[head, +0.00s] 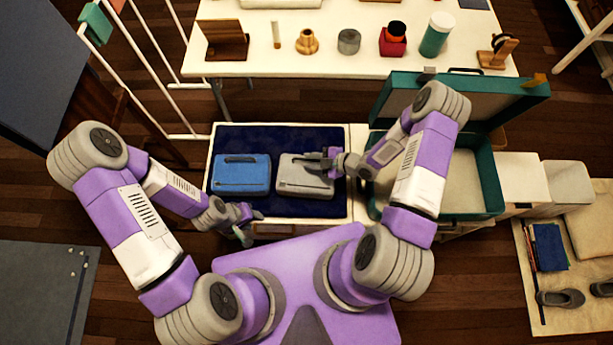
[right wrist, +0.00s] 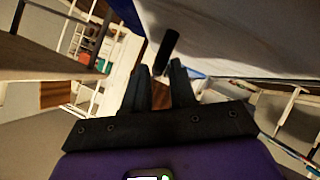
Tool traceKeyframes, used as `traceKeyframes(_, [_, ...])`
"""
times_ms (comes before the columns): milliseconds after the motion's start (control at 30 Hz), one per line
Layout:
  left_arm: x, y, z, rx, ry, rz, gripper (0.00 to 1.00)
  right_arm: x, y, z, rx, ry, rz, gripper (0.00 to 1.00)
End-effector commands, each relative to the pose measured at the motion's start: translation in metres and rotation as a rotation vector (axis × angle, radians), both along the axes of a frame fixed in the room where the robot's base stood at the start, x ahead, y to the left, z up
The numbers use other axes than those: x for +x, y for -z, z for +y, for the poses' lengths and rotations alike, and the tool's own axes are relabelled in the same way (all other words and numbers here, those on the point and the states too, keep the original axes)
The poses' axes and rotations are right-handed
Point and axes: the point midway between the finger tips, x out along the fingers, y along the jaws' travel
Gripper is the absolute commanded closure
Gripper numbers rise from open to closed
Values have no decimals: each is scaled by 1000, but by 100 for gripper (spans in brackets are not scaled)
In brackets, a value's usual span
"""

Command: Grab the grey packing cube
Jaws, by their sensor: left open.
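The grey packing cube (head: 304,181) lies flat on the dark blue top of a low stand, just right of a blue packing cube (head: 242,174). My right gripper (head: 322,159) is at the grey cube's upper right part, overlapping it in the head view. In the right wrist view my right gripper (right wrist: 160,72) has its two fingers apart, with a dark handle (right wrist: 168,48) just beyond and between the tips. A pale grey surface, seemingly the cube, fills the upper right there. My left gripper (head: 246,224) is open and empty, in front of the stand.
An open teal suitcase (head: 486,180) stands right of the low stand (head: 340,205). A white table (head: 270,62) with several small items is behind. White rails (head: 150,95) rise at the left. A mat with shoes (head: 565,298) lies at the far right.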

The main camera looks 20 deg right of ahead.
Motion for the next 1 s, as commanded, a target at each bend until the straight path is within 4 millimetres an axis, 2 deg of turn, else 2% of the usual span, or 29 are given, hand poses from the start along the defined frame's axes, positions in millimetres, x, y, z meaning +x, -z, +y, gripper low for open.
traceKeyframes(167, [0,0,0,0,0,0,57,0,0,0,0,0,0,76])
traceKeyframes(300, [0,0,0,0,0,0,57,0,0,0,0,1,1,97])
traceKeyframes(333, [0,0,0,0,0,0,57,0,0,0,0,1,1,100])
traceKeyframes(1000, [0,0,0,0,0,0,57,-2,1,-1,-3,-1,5,100])
